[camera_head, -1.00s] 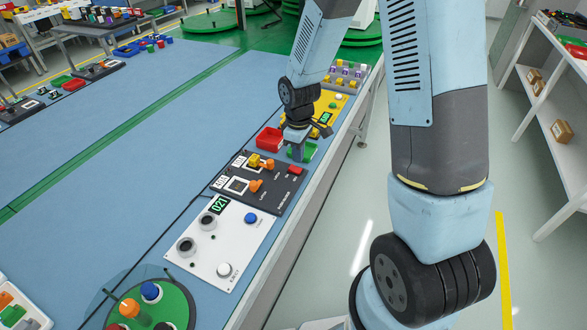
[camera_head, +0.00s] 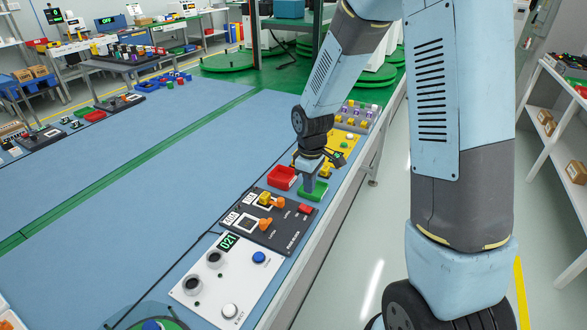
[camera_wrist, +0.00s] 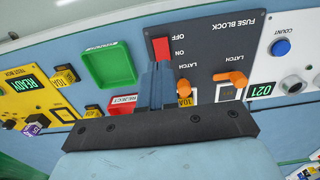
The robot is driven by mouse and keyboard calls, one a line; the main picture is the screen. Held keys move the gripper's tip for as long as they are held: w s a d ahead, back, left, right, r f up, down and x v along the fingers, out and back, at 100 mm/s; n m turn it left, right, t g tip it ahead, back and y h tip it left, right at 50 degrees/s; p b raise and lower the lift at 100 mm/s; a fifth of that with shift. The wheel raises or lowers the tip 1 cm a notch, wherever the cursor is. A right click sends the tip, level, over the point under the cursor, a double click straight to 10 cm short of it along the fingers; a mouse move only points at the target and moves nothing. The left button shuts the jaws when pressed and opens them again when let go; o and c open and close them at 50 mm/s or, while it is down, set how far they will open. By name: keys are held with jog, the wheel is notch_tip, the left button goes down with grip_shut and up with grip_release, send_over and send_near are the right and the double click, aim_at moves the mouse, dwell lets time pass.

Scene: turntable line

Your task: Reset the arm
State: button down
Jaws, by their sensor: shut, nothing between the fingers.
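My gripper (camera_head: 309,184) points down beside the green tray (camera_head: 318,194), at the far end of the dark fuse block panel (camera_head: 290,228). In the wrist view its fingers (camera_wrist: 157,82) are together and empty, in front of the panel's edge close to the red switch (camera_wrist: 161,48). The panel carries two orange latches (camera_head: 265,223) and a yellow fuse marked 10A (camera_wrist: 185,96). The green tray (camera_wrist: 106,66) looks empty. The height of the fingertips above the table is hard to tell.
A red tray (camera_head: 282,178) lies left of my gripper. A yellow panel (camera_wrist: 22,95) reading READY stands beyond, and a white panel (camera_head: 200,290) with display 021 nearer. A shelf (camera_head: 560,120) stands right across the aisle.

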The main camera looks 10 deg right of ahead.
jog(key=s+d+r+m+t, duration=0.1)
jog(key=d+r+m, duration=0.1)
jog(key=r, duration=0.4)
jog(key=s+d+r+m+t, duration=0.1)
jog(key=s+d+r, duration=0.1)
jog(key=r, duration=0.3)
jog(key=s+d+r+m+t, duration=0.1)
jog(key=s+d+r+m, duration=0.3)
jog(key=s+r, duration=0.5)
jog(key=s+d+r+m+t, duration=0.2)
jog(key=s+d+r+m, duration=0.2)
jog(key=s+r, duration=0.4)
jog(key=shift+s+r+t, duration=0.3)
jog(key=shift+s+r, duration=0.1)
jog(key=shift+s, duration=0.5)
